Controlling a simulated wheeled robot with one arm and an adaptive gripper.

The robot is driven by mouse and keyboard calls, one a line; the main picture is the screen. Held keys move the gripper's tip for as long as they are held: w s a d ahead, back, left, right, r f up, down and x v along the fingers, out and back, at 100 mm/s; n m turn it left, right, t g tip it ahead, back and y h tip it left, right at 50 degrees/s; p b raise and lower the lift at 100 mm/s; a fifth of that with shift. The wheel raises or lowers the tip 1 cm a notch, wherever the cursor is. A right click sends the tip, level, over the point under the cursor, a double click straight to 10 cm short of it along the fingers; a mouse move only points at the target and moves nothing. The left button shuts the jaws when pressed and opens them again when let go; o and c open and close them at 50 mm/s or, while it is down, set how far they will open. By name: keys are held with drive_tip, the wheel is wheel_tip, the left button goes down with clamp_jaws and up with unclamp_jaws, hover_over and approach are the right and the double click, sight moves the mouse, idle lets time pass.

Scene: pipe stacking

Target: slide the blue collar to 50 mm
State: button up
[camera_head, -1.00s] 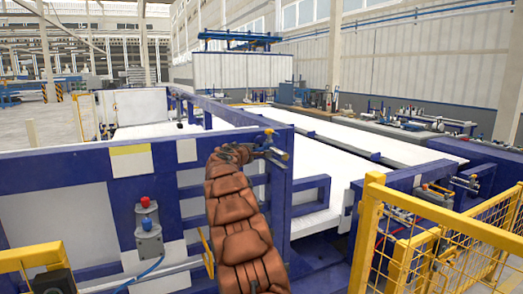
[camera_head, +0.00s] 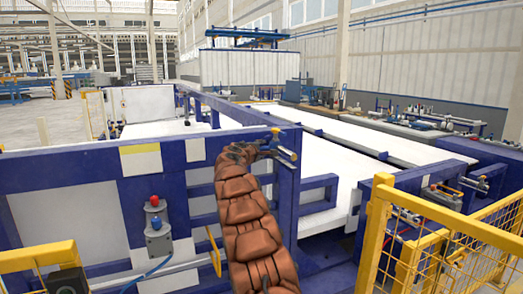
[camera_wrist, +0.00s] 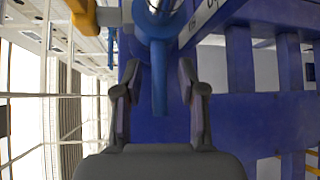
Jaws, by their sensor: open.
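The blue collar (camera_wrist: 158,24) shows at the top of the wrist view as a ring around a metal rod, with a blue tab (camera_wrist: 160,85) extending down from it. My gripper (camera_wrist: 158,72) is open, one finger on each side of the tab, with gaps visible on both sides. A pale strip with dark markings (camera_wrist: 200,24) lies beside the collar; I cannot read the collar's position on it. In the head view my gripper (camera_head: 262,148) is small and dark at the blue frame's upper corner, beside a small blue part (camera_head: 275,134) that appears to be the collar.
A yellow part (camera_wrist: 84,16) sits left of the collar in the wrist view. The blue frame (camera_head: 285,200) stands close beside my arm. A yellow mesh fence (camera_head: 425,250) is at the right. A red-topped button post (camera_head: 155,225) is at the left.

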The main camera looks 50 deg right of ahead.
drive_tip(key=shift+a, duration=0.15)
drive_tip(key=v, duration=1.1)
drive_tip(key=shift+s+a, duration=0.15)
drive_tip(key=shift+a, duration=0.2)
drive_tip(key=shift+s, duration=0.1)
idle(0.7)
